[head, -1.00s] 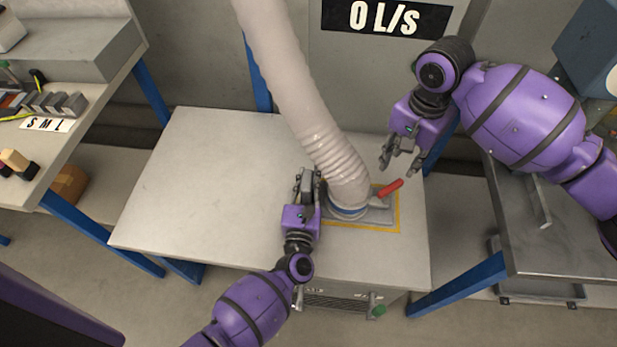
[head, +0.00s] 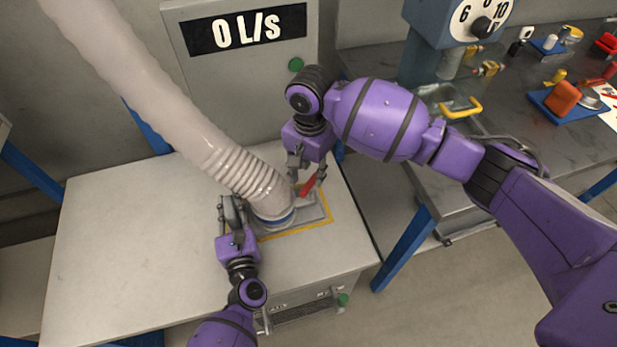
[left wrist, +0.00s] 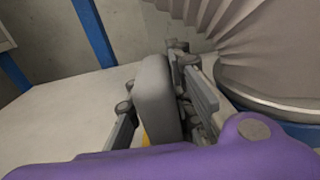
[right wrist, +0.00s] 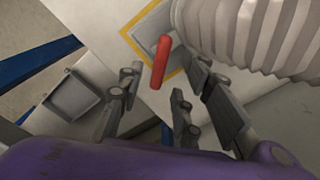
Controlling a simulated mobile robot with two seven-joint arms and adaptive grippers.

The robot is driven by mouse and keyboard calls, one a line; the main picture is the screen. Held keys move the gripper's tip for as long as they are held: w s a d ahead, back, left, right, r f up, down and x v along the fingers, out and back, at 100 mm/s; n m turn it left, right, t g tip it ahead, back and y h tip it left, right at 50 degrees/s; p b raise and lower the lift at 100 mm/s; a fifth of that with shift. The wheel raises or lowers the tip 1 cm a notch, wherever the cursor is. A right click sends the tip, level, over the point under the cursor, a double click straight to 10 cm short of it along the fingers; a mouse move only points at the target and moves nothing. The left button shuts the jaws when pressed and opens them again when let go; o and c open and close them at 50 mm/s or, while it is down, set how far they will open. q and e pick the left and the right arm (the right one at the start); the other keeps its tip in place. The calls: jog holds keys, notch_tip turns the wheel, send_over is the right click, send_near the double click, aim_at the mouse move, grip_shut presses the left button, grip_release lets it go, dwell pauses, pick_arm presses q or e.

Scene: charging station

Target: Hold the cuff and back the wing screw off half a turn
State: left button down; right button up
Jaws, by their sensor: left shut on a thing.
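A pale ribbed hose (head: 240,168) runs down to a cuff with a blue-edged collar (head: 275,220) on a grey plate (head: 312,212) framed in yellow. My left gripper (head: 231,205) is shut on a rounded grey block, seen between its fingers in the left wrist view (left wrist: 154,95), beside the cuff's left side. A red handle (head: 307,186) stands at the plate, right of the hose. It also shows in the right wrist view (right wrist: 160,62). My right gripper (head: 308,170) is open just above it, its fingers either side, apparently not touching. I cannot make out a separate wing screw.
The white tabletop (head: 130,240) is clear to the left. A panel reading 0 L/S (head: 246,28) stands behind. A metal bench (head: 400,170) to the right carries a blue dial unit (head: 430,35), a yellow handle (head: 462,107) and a blue tray (head: 572,103) with parts.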

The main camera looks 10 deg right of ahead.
aim_at(310, 183)
jog(key=shift+f, duration=1.6)
grip_shut()
